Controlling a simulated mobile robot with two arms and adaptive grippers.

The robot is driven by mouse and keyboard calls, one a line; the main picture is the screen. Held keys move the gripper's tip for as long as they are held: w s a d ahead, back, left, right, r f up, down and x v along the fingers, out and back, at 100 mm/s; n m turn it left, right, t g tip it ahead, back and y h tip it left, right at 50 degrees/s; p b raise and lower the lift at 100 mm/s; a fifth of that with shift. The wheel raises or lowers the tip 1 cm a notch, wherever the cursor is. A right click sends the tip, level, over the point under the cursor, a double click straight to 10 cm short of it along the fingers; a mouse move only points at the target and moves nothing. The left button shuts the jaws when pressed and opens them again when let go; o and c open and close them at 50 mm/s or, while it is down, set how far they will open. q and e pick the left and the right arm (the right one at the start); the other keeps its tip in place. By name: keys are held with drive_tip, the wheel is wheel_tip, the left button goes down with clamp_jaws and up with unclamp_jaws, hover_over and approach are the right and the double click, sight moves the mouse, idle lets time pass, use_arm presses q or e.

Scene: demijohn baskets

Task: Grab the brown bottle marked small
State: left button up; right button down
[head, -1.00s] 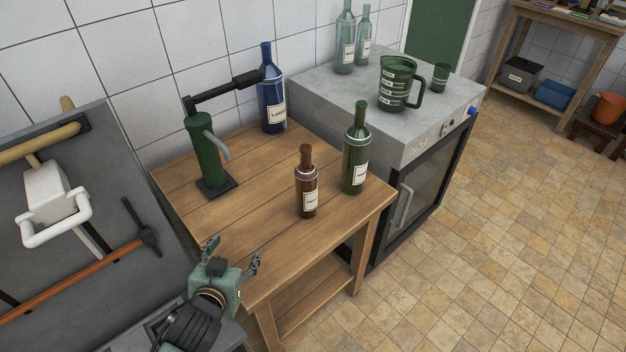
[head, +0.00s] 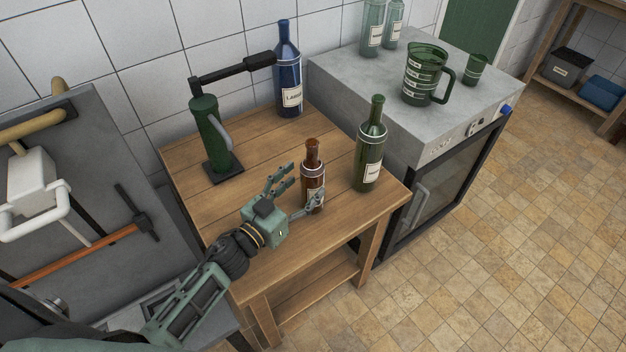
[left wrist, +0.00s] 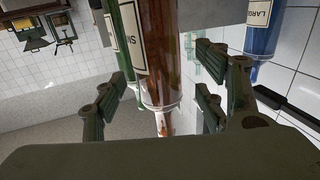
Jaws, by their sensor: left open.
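The brown bottle (head: 313,172) stands upright on the wooden table, with a pale label on its body. My left gripper (head: 297,190) is open with its fingers reaching to the bottle, one finger in front of the label's lower part. In the left wrist view the brown bottle (left wrist: 163,50) appears upside down between the open fingers, with gaps visible at the sides. Its label shows only its first letters there. The right gripper is not in view.
A green bottle (head: 370,150) stands just right of the brown one. A blue bottle (head: 288,75) and a green corking device (head: 210,135) stand farther back on the table (head: 240,200). A grey oven-like cabinet (head: 345,80) holds a green jug (head: 422,75) and other glassware.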

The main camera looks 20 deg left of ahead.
sight(305, 184)
use_arm(q)
drive_tip(key=x, duration=0.2)
drive_tip(key=shift+w+d, duration=0.25)
drive_tip(key=shift+w, duration=0.05)
drive_tip(key=shift+w+d, duration=0.15)
drive_tip(key=shift+w, duration=0.35)
drive_tip(key=c, duration=0.5)
drive_tip(key=shift+r, duration=0.1)
drive_tip(key=c, duration=1)
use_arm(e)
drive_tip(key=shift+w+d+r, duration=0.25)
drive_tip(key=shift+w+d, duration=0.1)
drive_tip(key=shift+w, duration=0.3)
